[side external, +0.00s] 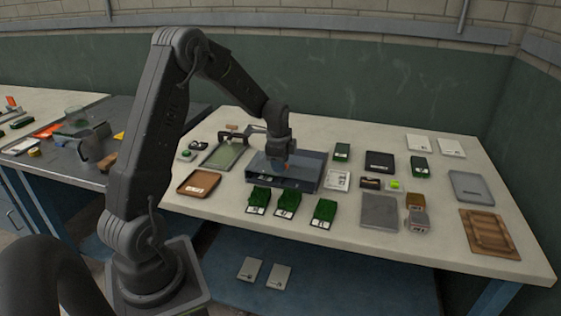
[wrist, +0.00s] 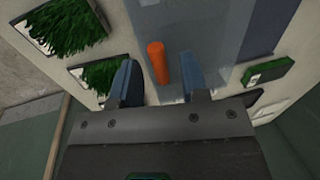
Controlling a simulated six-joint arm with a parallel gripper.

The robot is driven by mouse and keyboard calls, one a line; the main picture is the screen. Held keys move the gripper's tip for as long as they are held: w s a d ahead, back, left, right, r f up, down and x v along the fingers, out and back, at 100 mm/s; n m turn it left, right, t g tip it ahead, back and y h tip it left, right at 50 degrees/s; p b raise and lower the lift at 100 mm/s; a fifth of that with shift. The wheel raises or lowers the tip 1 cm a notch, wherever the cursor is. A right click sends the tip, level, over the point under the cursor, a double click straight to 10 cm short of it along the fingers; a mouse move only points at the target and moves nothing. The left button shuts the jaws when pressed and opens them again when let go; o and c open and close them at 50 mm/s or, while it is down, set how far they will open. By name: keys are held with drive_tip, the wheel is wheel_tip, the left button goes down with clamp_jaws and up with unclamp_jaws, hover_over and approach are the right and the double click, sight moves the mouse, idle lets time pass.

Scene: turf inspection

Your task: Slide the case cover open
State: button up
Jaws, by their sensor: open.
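The case (side external: 318,172) is a low blue-grey box in the middle of the table. Its flat cover (side external: 262,160) looks smooth and grey-blue, and part of it is hidden under my gripper. In the wrist view the cover (wrist: 205,30) fills the upper middle. A short orange handle (wrist: 157,62) stands up from it; a bit of orange also shows below my gripper in the side view. My gripper (wrist: 158,78) is open, pointing down over the cover, with one blue finger on each side of the handle. I cannot tell whether either finger touches it.
Several green turf samples (side external: 286,203) lie in front of the case. A brown tray (side external: 198,183) and a green-topped tray (side external: 225,154) lie to its left. The table is crowded near the case.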

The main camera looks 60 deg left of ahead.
drive_tip(key=shift+c, duration=0.2)
clamp_jaws()
idle(0.3)
drive_tip(key=w+a, duration=0.9)
drive_tip(key=shift+w+a+r, duration=0.1)
drive_tip(key=shift+w+a, duration=0.1)
drive_tip(key=shift+w, duration=0.05)
drive_tip(key=shift+o, duration=0.2)
unclamp_jaws()
wheel_tip(320, 180, up, 14)
drive_tip(key=s+d, duration=0.2)
drive_tip(key=shift+f, duration=0.25)
